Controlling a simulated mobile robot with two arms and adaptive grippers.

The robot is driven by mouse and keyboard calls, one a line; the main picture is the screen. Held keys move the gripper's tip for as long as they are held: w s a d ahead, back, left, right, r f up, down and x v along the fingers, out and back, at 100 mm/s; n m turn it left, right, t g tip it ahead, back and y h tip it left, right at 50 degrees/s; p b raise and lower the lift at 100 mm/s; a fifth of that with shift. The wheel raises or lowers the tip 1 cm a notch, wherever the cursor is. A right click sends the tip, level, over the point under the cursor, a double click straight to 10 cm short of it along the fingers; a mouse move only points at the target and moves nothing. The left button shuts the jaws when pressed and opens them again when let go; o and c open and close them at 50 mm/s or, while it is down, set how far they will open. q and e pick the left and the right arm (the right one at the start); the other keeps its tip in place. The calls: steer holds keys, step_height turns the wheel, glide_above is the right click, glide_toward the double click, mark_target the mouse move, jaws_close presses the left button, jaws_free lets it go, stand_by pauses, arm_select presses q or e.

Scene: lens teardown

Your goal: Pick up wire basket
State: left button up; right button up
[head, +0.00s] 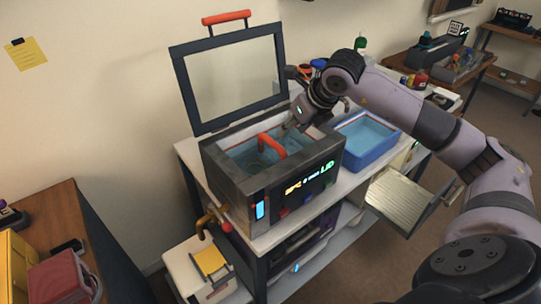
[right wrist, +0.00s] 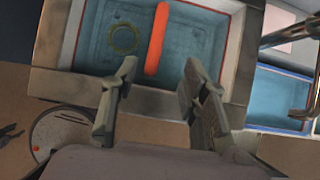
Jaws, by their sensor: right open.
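The wire basket shows mainly as its red-orange handle (head: 271,146) inside the water-filled tank (head: 230,185). The handle also shows in the right wrist view (right wrist: 157,38), and the basket's wire body is hard to make out. My right gripper (head: 291,127) is over the tank, close to the handle. In the right wrist view its two fingers (right wrist: 160,92) are spread with nothing between them. The handle lies beyond the fingertips, roughly in line with the gap. My left gripper is not in view.
The tank's framed lid (head: 226,13) stands open behind it. A blue water-filled bin (head: 366,143) stands right of the tank. A ring-shaped part (right wrist: 123,39) lies in the tank. Bottles stand at the back.

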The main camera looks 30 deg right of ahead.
mark_target(273, 141)
steer(key=p+x, duration=0.1)
steer(key=x, duration=0.4)
steer(key=shift+w+a+f, duration=0.1)
steer(key=shift+w+f, duration=0.1)
steer(key=shift+w, duration=0.1)
steer(key=p+x, duration=0.1)
steer(key=x, duration=0.1)
steer(key=shift+w+a+f+p, duration=0.15)
steer(key=shift+w+f+p, duration=0.05)
steer(key=shift+w+p, duration=0.1)
steer(key=x, duration=0.2)
steer(key=p+x, duration=0.1)
steer(key=shift+w+a+f+p, duration=0.2)
steer(key=shift+w+a+p, duration=0.1)
steer(key=shift+w, duration=0.1)
steer(key=shift+w+d+f, duration=0.1)
steer(key=shift+w+f, duration=0.05)
steer(key=shift+f, duration=0.2)
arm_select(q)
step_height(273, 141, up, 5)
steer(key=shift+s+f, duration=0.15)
arm_select(e)
jaws_close()
steer(key=shift+r, duration=0.1)
